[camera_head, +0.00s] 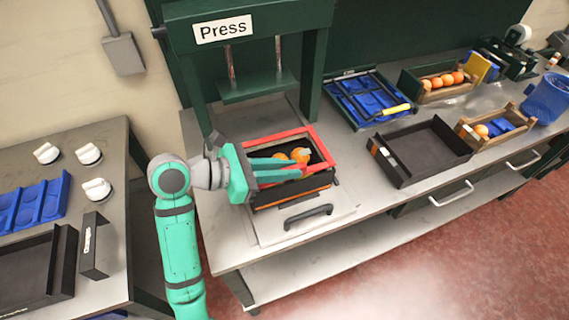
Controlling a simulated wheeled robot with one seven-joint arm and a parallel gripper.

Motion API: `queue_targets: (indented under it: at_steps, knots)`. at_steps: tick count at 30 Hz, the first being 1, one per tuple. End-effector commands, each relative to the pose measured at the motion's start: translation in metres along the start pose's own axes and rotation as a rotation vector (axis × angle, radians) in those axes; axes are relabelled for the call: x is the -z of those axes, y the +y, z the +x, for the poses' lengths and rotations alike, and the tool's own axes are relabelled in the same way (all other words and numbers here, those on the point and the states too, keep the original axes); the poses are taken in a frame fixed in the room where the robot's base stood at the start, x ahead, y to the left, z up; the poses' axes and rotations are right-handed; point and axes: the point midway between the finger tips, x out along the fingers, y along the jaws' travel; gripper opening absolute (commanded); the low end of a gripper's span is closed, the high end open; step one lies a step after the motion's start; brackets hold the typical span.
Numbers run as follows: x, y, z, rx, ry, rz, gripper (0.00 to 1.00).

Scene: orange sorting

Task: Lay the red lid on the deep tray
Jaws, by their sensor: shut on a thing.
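The deep tray (292,194) is black with an orange stripe and stands on the press's pale base plate. The red lid (318,144) looks like an open red frame at the tray's top rim. I cannot tell whether it rests on the rim or is just above it. Oranges (301,155) show inside the opening. My gripper (298,168) comes from the left, with its teal fingers over the tray, and is shut, seemingly on the red lid. The fingers hide the lid's near left part and the exact grip.
The green press (254,85) stands close behind the tray. A black handle (308,217) is in front. To the right are an empty black tray (425,150), a blue-lined tray (365,98) and wooden crates (497,127) with oranges. A side table (110,200) is at left.

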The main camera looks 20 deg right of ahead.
Motion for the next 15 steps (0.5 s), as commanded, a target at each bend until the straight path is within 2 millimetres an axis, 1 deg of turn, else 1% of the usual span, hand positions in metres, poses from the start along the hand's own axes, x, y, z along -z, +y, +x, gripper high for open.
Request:
queue_targets:
  at_steps: [4, 15]
  knots:
    - [0.0013, -0.0006, 0.0018, 0.004, 0.002, -0.002, 0.0]
    - [0.0031, 0.0011, -0.0025, -0.004, 0.002, -0.006, 0.0]
